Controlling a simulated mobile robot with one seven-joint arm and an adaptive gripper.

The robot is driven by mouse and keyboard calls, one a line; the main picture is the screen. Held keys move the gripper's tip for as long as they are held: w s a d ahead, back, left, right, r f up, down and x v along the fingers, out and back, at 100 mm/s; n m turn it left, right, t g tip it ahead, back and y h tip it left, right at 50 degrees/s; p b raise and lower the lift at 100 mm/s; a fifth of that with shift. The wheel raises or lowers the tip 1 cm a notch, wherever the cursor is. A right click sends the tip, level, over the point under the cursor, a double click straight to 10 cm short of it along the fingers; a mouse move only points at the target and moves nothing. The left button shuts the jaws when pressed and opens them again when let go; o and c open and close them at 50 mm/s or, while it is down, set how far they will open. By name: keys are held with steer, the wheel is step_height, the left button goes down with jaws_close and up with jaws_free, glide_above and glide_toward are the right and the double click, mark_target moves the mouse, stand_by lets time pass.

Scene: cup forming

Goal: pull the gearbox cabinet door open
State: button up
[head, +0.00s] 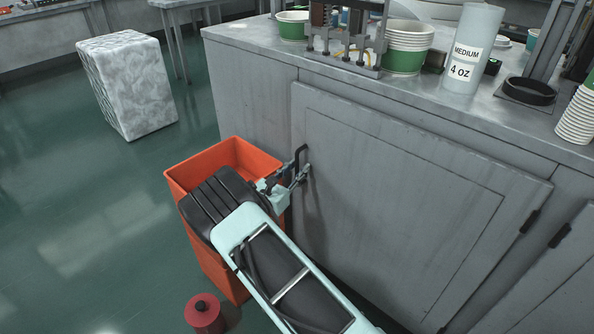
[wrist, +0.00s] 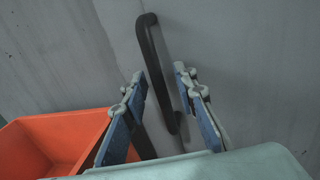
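The grey cabinet door (head: 400,190) is flat in the cabinet front and looks shut, with dark hinges on its right side. Its dark bar handle (head: 302,157) is near the left edge; in the wrist view the handle (wrist: 155,62) runs upright and slightly tilted. My gripper (head: 295,176) is at the handle in the head view. In the wrist view my gripper (wrist: 160,85) is open, with one blue-padded finger on each side of the handle and gaps visible on both sides. Whether a finger touches the handle is unclear. My arm hides the lower left of the door.
An orange bin (head: 215,160) stands left of the door, close beside my gripper; it also shows in the wrist view (wrist: 50,145). A red canister (head: 204,312) is on the floor. Cups and equipment stand on the countertop (head: 270,55). Open floor lies left, around a wrapped block (head: 128,85).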

jaws_close()
steer(key=shift+s+a, duration=0.1)
steer(key=shift+s, duration=0.05)
stand_by(0.4)
